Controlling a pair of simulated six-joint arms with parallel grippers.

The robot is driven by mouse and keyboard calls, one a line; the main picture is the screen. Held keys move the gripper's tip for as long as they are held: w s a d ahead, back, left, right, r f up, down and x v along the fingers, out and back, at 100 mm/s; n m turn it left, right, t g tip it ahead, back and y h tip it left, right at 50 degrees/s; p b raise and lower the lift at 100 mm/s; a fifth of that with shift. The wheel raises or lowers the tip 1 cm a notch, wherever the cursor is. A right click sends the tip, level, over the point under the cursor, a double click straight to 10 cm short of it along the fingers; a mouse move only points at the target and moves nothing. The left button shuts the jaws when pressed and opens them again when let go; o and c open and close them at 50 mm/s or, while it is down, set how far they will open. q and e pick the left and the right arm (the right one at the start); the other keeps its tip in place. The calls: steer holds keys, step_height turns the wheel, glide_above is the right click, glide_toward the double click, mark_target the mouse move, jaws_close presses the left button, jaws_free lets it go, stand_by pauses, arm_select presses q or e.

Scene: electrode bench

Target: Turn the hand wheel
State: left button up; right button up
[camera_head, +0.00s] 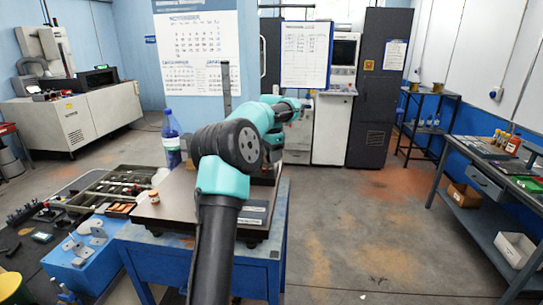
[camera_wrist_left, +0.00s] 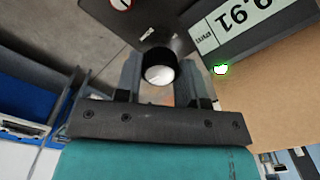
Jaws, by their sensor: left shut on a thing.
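My left arm rises from the bottom of the head view and bends over the dark bench plate (camera_head: 165,212); its gripper is mostly hidden there behind my own wrist. In the left wrist view my left gripper (camera_wrist_left: 160,84) has its two fingers on either side of a short black cylindrical grip (camera_wrist_left: 158,55) with a pale round end, and is shut on it. The grip looks like the handle of the hand wheel. The wheel itself cannot be made out clearly; a dark flat part (camera_wrist_left: 125,28) lies beyond the grip. My right gripper is not in view.
A measurement label (camera_wrist_left: 235,22) on a dark body is close by on the right of the wrist view. A parts tray (camera_head: 110,188) is farther left.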

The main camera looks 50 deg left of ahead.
arm_select(q)
steer(key=shift+r, duration=0.1)
steer(key=o, duration=0.9)
